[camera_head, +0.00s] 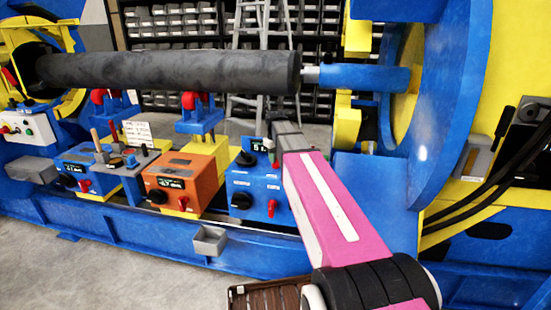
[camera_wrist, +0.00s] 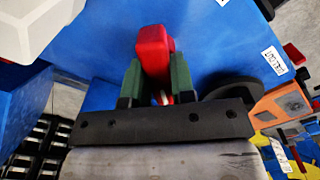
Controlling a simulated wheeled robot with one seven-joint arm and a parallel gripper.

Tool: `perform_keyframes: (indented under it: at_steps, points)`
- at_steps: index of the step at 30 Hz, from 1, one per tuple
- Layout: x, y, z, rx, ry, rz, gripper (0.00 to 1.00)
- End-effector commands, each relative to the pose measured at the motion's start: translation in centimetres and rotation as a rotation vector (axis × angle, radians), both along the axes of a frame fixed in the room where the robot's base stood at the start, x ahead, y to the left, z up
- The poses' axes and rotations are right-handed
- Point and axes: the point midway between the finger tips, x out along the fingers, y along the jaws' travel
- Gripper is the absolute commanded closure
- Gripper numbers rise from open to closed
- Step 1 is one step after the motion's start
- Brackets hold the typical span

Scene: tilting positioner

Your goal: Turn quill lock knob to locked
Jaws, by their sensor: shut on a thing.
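In the wrist view, my gripper (camera_wrist: 158,88) is shut on a red knob (camera_wrist: 152,48), its green-padded fingers on either side. The knob stands on a blue surface (camera_wrist: 210,35). A white label (camera_wrist: 273,60) lies to its right, too small to read surely. In the head view, my pink arm reaches to the right blue box (camera_head: 240,180), and its grey end hides the fingertips and the held knob. Another red knob (camera_head: 271,208) and a black knob (camera_head: 241,201) show on that box's front, clear of my gripper. I cannot tell the held knob's lock state.
An orange box (camera_head: 180,180) and another blue box (camera_head: 80,165) stand to the left. A dark roller (camera_head: 170,69) runs above them, with a blue quill (camera_head: 365,77) at its right end. A large blue disc (camera_head: 450,80) rises on the right. Floor is free at lower left.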

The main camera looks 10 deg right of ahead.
Motion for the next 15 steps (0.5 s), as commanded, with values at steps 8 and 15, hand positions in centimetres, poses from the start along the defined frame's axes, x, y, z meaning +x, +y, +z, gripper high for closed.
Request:
perform_keyframes:
  at_steps: [8,15]
  points:
    - [0.01,0.0,0.03,0.0,0.0,-0.263,1.0]
    - [0.01,0.0,0.03,0.0,0.0,-0.483,1.0]
